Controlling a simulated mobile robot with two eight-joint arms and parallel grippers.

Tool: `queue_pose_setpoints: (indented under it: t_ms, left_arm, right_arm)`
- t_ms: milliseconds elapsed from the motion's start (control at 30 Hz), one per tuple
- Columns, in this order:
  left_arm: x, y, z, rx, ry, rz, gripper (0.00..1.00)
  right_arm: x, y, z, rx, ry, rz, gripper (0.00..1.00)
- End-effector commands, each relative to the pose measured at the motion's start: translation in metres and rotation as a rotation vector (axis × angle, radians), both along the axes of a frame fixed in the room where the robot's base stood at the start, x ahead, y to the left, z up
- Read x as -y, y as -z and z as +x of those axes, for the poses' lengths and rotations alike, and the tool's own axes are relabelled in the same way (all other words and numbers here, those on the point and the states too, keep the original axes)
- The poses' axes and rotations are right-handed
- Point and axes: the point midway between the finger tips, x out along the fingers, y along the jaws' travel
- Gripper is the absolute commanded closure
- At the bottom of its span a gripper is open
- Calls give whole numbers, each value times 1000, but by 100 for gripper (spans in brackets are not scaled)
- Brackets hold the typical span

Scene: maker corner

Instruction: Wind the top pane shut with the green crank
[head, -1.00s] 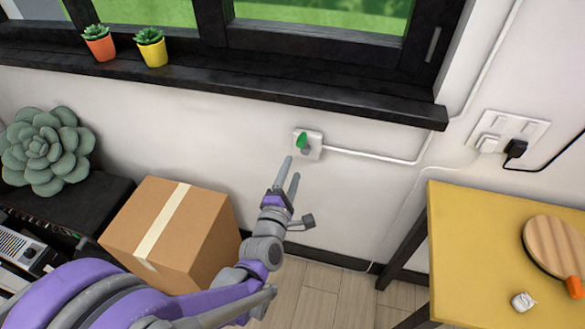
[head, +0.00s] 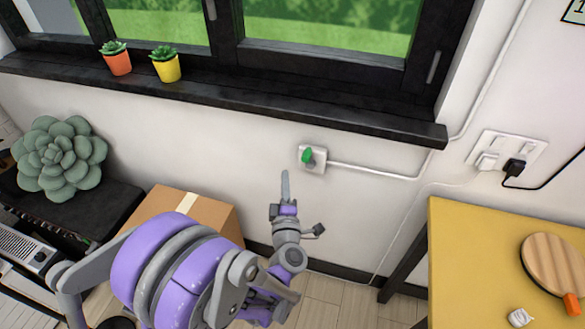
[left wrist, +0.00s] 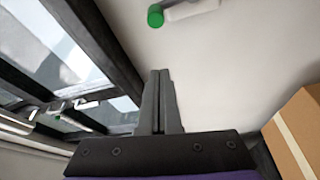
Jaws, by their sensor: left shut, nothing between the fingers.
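The green crank (head: 307,156) sits on a small white wall box below the window sill. A green knob on a pale arm, which looks like the same crank (left wrist: 155,16), shows at the top of the left wrist view. My left gripper (head: 285,173) is shut and empty, just below and left of the crank, apart from it. Its shut fingers (left wrist: 158,73) also show in the left wrist view. The dark-framed window (head: 320,30) is above; the top pane is not clearly seen in the head view. My right gripper is not in view.
The black sill (head: 230,95) juts out above the crank, with an orange pot (head: 117,64) and a yellow pot (head: 166,69) on it. A cardboard box (head: 215,215) stands lower left. A yellow table (head: 470,250) is at right. Wall outlets (head: 508,147) hold a black plug.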

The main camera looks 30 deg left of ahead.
Motion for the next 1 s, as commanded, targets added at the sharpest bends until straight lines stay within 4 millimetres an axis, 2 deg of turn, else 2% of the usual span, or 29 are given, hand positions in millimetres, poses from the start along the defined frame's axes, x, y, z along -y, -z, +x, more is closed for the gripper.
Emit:
queue_pose_setpoints:
  t_ms: [467,533,700,1000]
  left_arm:
    - [-52,-8,79,1,-2,1,100]
    - [-36,-4,82,2,7,-2,100]
    - [-18,0,86,2,4,-1,100]
    - [-12,1,87,1,2,0,100]
  right_arm:
    - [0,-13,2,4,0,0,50]
    - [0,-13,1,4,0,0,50]
    - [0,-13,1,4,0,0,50]
    - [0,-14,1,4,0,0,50]
